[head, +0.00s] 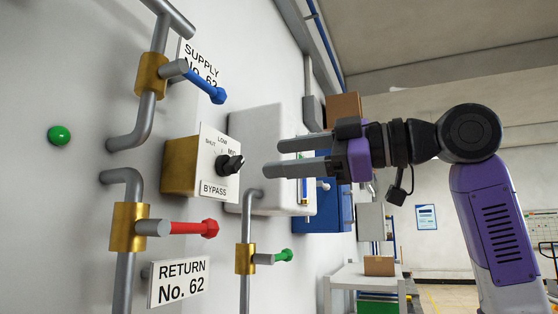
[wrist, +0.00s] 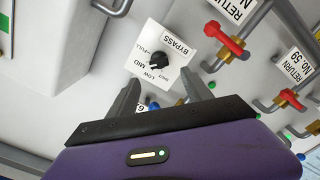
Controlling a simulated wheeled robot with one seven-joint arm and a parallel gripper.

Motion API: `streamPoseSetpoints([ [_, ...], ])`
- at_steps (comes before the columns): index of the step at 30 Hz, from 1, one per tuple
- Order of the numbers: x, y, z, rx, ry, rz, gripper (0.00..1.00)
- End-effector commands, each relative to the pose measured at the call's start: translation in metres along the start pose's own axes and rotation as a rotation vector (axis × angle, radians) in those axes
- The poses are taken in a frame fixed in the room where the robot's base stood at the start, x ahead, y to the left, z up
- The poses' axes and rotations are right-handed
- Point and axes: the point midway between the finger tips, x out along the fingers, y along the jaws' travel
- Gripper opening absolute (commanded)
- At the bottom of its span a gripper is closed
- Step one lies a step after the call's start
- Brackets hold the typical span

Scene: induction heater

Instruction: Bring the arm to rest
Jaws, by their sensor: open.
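My gripper (head: 274,157) is open and empty. It is stretched out to the left, with its fingertips apart from the black bypass knob (head: 230,165) and a little to its right. In the wrist view the two fingers (wrist: 163,82) point toward the knob (wrist: 159,60) with nothing between them. My arm is bent at the elbow, at the right of the head view.
On the wall are a blue supply valve handle (head: 207,86), a red return handle (head: 188,228) and a green handle (head: 278,256) on pipes. A white cabinet (head: 262,135) juts out behind the dial. A white table (head: 350,277) stands behind. Open room lies to the right.

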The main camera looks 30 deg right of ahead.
Motion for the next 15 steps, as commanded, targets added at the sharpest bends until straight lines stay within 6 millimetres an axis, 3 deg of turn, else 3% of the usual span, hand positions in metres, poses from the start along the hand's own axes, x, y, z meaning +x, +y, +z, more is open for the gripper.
streamPoseSetpoints([
  [15,0.0003,0.0036,-0.0044,0.024,0.018,0.014,0.58],
])
